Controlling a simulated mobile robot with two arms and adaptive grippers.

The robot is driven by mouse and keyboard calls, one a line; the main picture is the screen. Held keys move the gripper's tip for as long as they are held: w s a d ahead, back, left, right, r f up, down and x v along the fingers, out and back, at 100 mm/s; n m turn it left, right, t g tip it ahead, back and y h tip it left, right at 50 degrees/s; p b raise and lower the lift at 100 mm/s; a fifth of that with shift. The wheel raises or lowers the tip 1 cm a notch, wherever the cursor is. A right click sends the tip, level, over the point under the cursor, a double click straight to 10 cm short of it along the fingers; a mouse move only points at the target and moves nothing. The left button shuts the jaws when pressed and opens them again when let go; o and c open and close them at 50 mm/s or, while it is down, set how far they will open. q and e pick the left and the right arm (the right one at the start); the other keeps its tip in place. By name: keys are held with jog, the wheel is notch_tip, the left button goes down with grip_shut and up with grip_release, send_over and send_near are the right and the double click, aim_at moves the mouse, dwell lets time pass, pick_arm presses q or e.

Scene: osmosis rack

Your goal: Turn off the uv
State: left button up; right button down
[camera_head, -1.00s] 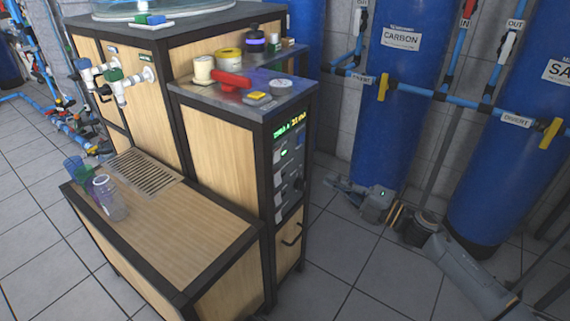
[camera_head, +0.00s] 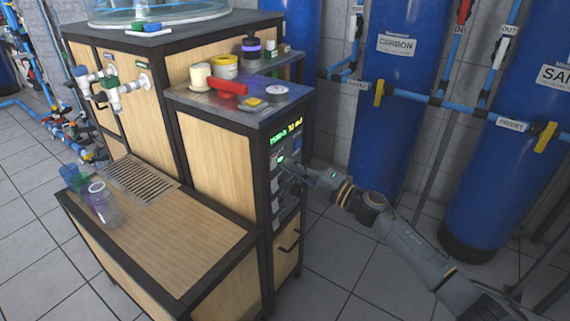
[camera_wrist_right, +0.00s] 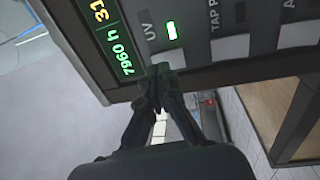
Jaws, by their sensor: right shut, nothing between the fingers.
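The control panel (camera_head: 291,150) is on the narrow dark-framed cabinet. In the right wrist view it carries a UV label (camera_wrist_right: 147,25) with a lit green light (camera_wrist_right: 172,30) beside it. The right gripper (camera_head: 296,170) also reaches the panel from the right in the head view. My left gripper is not in view.
The TAP pump switch (camera_wrist_right: 230,48) and another switch (camera_wrist_right: 298,34) sit beside the UV one. A green display (camera_wrist_right: 113,35) is at the panel's end. Red tape-like item (camera_head: 228,86) and jars stand on top. Blue tanks (camera_head: 390,110) stand right. Floor between is clear.

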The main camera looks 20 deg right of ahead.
aim_at(274, 162)
jog(key=shift+x, duration=1.2)
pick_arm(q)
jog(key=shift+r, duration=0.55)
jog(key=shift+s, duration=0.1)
pick_arm(e)
jog(key=shift+w+a+r, duration=0.1)
jog(key=shift+w+r, duration=0.05)
jog(key=shift+r, duration=0.05)
jog(key=shift+f, duration=0.1)
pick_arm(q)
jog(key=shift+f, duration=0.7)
